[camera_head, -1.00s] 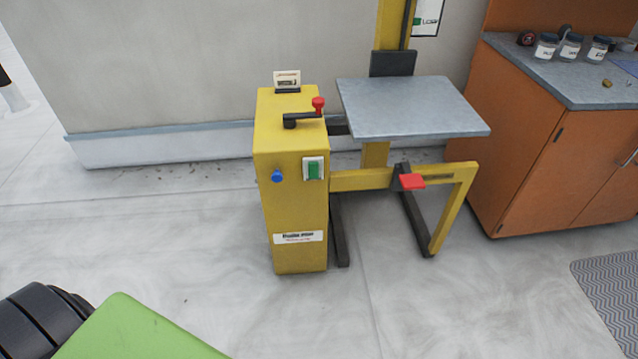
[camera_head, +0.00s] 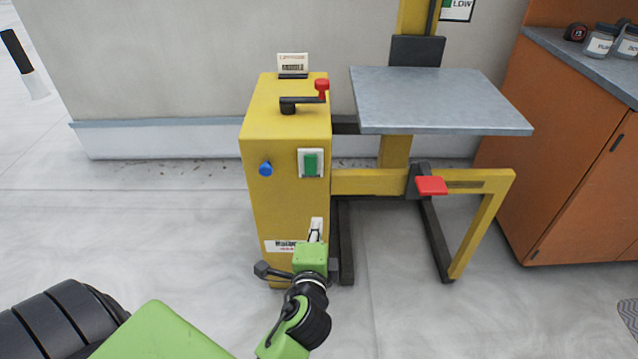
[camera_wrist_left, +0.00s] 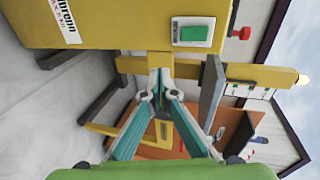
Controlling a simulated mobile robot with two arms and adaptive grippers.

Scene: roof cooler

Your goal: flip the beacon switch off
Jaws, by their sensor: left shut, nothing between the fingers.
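A green switch (camera_head: 310,164) on a white plate sits on the front of the yellow cabinet (camera_head: 283,205); I cannot read which way it is set. It also shows in the left wrist view (camera_wrist_left: 194,33), up and to the right of my fingertips. My left gripper (camera_head: 316,226) is shut and empty, in front of the cabinet and below the switch in the head view. In the left wrist view my fingertips (camera_wrist_left: 160,62) meet and appear apart from the switch. My right gripper is not in view.
A blue knob (camera_head: 265,168) sits left of the switch. A black lever with a red knob (camera_head: 321,86) is on the cabinet top. To the right are a grey platform (camera_head: 438,100), a red pedal (camera_head: 431,185) and an orange cupboard (camera_head: 560,150).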

